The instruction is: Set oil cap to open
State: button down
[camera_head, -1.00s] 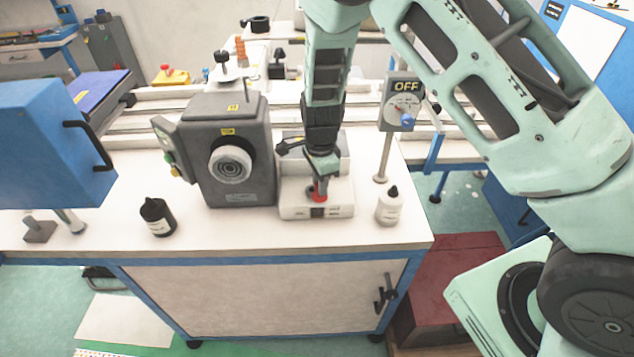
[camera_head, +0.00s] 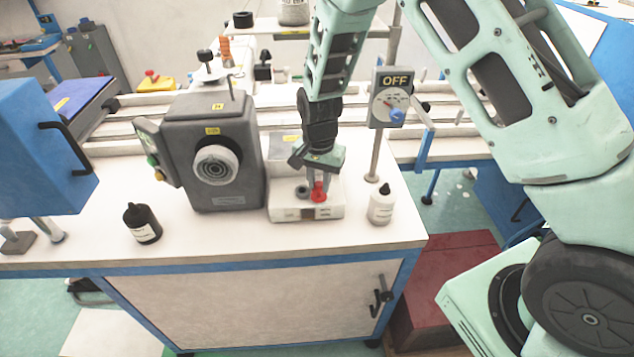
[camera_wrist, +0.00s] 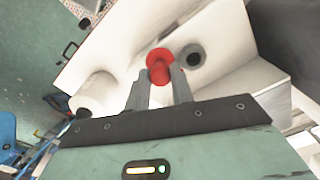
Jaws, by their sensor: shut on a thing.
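The red oil cap (camera_head: 319,192) is at the front of a white block-shaped unit (camera_head: 281,213), right of a round dark opening (camera_head: 302,190) in its top. In the wrist view the red cap (camera_wrist: 158,60) shows between and beyond my fingertips, beside the dark opening (camera_wrist: 191,56). My gripper (camera_wrist: 160,76) points down and is shut on the cap. It also shows in the head view (camera_head: 318,180). I cannot tell whether the cap still touches the unit or is hinged to it.
A white bottle (camera_head: 381,205) stands close to the unit's right. A grey machine (camera_head: 211,150) with a round dial stands to its left, with a black bottle (camera_head: 142,223) in front. A pole-mounted switch box (camera_head: 391,98) reads OFF. The bench front is clear.

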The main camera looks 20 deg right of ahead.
aim_at(319, 183)
jog(key=shift+w+d+n, duration=0.1)
jog(key=shift+n, duration=0.2)
jog(key=c, duration=1.2)
grip_release()
notch_tip(319, 183, up, 18)
jog(key=b, duration=0.3)
jog(key=shift+f, duration=0.25)
jog(key=s+a+f+n, duration=0.1)
jog(key=s+a+n, duration=0.2)
jog(key=s, duration=0.6)
jog(key=s+a+n, duration=0.3)
jog(key=s+n, duration=0.4)
jog(key=s, duration=0.3)
jog(key=s+a+f+n+b, duration=0.1)
jog(key=s+a+n, duration=0.2)
jog(key=s+n, duration=0.3)
jog(key=s, duration=0.4)
jog(key=shift+s+a+f+y, duration=0.15)
jog(key=shift+s+f+y, duration=0.1)
jog(key=shift+f+y, duration=0.05)
